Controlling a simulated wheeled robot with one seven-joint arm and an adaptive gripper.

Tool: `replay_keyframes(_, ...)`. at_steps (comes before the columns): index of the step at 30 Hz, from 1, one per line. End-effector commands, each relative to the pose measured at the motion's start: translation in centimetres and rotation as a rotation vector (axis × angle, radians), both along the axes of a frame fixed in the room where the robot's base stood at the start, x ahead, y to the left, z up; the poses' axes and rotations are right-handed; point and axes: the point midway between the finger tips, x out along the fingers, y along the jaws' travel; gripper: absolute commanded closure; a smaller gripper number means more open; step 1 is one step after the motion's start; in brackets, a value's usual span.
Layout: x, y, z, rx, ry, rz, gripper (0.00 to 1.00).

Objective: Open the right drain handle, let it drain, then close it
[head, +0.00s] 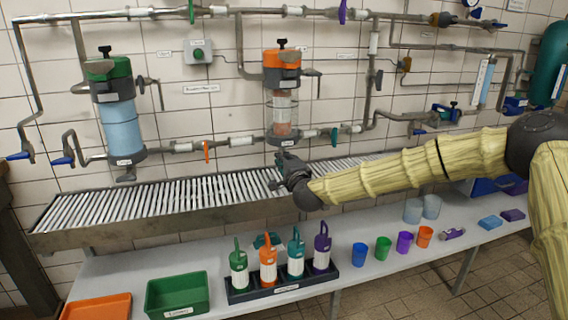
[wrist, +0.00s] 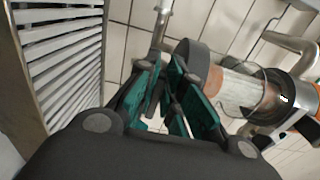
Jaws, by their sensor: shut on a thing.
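The right filter vessel (head: 283,95) has an orange top, a clear body and a dark base, and is mounted on the tiled wall. In the wrist view the same vessel (wrist: 235,92) lies on its side to the right. My gripper (head: 284,162) is directly below its base, just above the slatted trough. In the wrist view my gripper's teal fingers (wrist: 168,100) are close together, shut on the right drain handle under the vessel. The fingers hide most of the handle. I cannot see its angle or any flow of liquid.
The slatted trough (head: 60,214) runs below the vessels. The left vessel (head: 121,125) is blue with a green top. Pipes with coloured valve handles surround both vessels. A lower bench (head: 345,285) holds a rack of bottles (head: 240,294), bins and several cups.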

Motion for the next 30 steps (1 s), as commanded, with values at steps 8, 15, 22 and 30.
replay_keyframes(8, 0.07, -0.19, -0.02, 0.020, 0.008, -0.004, 1.00)
replay_keyframes(15, 0.07, -0.20, -0.01, 0.019, 0.007, -0.004, 1.00)
replay_keyframes(22, 0.04, -0.10, 0.01, 0.018, 0.007, -0.002, 0.69)
replay_keyframes(30, -0.25, -0.13, 0.03, 0.018, 0.007, -0.001, 0.69)
